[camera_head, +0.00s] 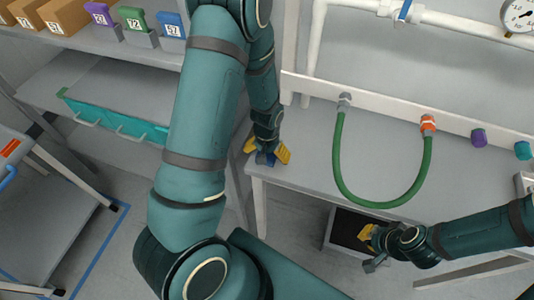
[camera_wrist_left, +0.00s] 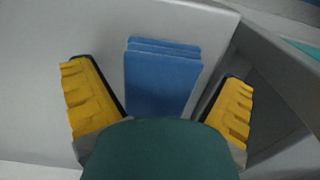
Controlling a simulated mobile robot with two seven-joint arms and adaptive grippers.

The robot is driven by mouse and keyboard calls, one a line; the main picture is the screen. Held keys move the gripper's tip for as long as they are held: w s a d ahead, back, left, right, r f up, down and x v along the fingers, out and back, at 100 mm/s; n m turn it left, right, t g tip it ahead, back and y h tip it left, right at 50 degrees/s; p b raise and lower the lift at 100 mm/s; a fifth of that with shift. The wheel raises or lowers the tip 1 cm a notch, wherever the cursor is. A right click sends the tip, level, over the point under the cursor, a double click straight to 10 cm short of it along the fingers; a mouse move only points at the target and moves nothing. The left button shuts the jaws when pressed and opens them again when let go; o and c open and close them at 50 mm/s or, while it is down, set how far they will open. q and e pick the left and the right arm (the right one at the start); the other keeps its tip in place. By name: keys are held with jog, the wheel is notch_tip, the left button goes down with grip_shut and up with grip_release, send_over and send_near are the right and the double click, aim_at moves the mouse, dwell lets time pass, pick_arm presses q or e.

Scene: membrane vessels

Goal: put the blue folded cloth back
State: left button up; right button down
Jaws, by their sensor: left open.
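The blue folded cloth (camera_wrist_left: 163,72) shows its stacked layers in the left wrist view. It lies on the light grey table top, near the table's edge. My left gripper (camera_wrist_left: 157,80) is open, with one yellow finger on each side of the cloth and a visible gap to each. In the head view my left gripper (camera_head: 267,150) points down at the table's left end, and only a small bit of the cloth (camera_head: 262,158) shows there. My right gripper (camera_head: 368,250) is low in front of the table, by a dark bin; its finger opening is unclear.
A green hose (camera_head: 340,165) hangs in a loop over the table (camera_head: 300,150), right of my left gripper. The shelf unit at left holds brown boxes (camera_head: 70,15), numbered coloured bins (camera_head: 131,18) and a teal tray (camera_head: 120,122). The dark bin (camera_head: 345,228) stands below the table.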

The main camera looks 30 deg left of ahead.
pick_arm(q)
notch_tip(320, 180, up, 12)
jog(key=p, duration=0.1)
dwell(0.4)
jog(key=shift+r, duration=0.1)
